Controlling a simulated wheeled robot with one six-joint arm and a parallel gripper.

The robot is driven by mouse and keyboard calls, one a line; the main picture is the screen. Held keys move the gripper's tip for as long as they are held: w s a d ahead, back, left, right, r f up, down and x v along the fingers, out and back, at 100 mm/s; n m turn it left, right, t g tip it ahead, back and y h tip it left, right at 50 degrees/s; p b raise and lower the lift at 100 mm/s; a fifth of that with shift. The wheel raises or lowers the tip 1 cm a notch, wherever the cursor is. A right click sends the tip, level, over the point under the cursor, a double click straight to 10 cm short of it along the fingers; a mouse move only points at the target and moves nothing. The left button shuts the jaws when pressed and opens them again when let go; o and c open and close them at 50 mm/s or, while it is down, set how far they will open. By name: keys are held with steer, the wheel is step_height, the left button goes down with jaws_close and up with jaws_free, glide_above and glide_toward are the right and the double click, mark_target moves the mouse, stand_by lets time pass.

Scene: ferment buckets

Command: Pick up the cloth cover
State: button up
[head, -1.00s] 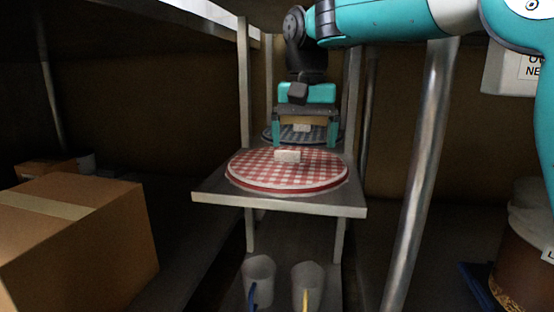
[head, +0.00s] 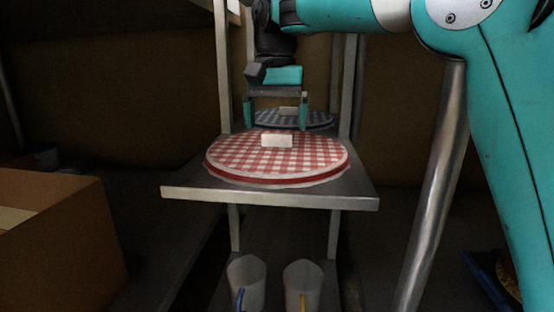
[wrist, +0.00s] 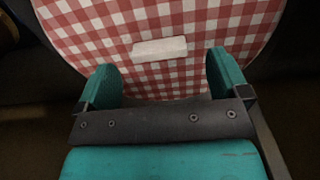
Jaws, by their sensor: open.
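A round red-and-white checked cloth cover (head: 232,155) lies flat on the metal shelf, with a white block-like handle (head: 277,140) on its middle. A second round cover, blue-checked (head: 318,119), lies behind it. The task does not say which cover is meant. My gripper (head: 276,127) is open and empty, fingers pointing down, above the red cover's far part. In the wrist view, my gripper (wrist: 164,82) has its fingers apart on either side of the white handle (wrist: 160,48), which appears beyond the fingertips. The red cover (wrist: 205,25) fills the view behind.
The metal shelf (head: 270,199) has upright posts at its back. Two translucent cups, one with a blue item (head: 246,282) and one with a yellow item (head: 303,285), stand below. A cardboard box (head: 60,240) is at left. A metal pole (head: 440,190) stands at right.

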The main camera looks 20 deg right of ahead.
mark_target(277, 134)
step_height(277, 134, down, 3)
steer(key=shift+f+b, duration=0.1)
steer(key=shift+b, duration=0.7)
steer(key=c, duration=1)
steer(key=shift+r, duration=0.2)
